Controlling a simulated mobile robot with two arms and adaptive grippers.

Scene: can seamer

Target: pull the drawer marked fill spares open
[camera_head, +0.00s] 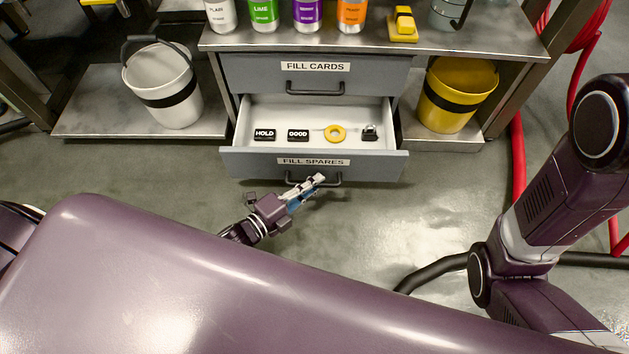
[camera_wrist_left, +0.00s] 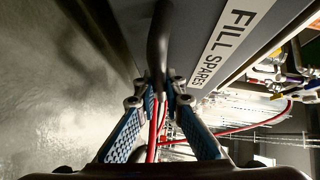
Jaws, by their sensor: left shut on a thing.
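The drawer marked fill spares (camera_head: 233,162) stands open below the closed fill cards drawer (camera_head: 350,74). Inside it lie a black hold tag (camera_head: 265,134), a black good tag (camera_head: 298,134), a yellow ring (camera_head: 335,133) and a small dark padlock-like item (camera_head: 370,132). My left gripper (camera_head: 318,181) is at the drawer's dark bar handle (camera_head: 337,183). In the left wrist view the handle (camera_wrist_left: 159,45) runs between the blue-padded fingers, which are shut on it, beside the fill spares label (camera_wrist_left: 230,38). My right gripper is not in view; only my right arm shows.
A white bucket (camera_head: 165,84) stands on the low shelf left of the drawers, and a yellow bucket (camera_head: 458,95) stands right of them. Cans and a yellow block (camera_head: 403,25) stand on the worktop. A black hose (camera_head: 430,270) and red hose lie at right. The floor before the drawer is clear.

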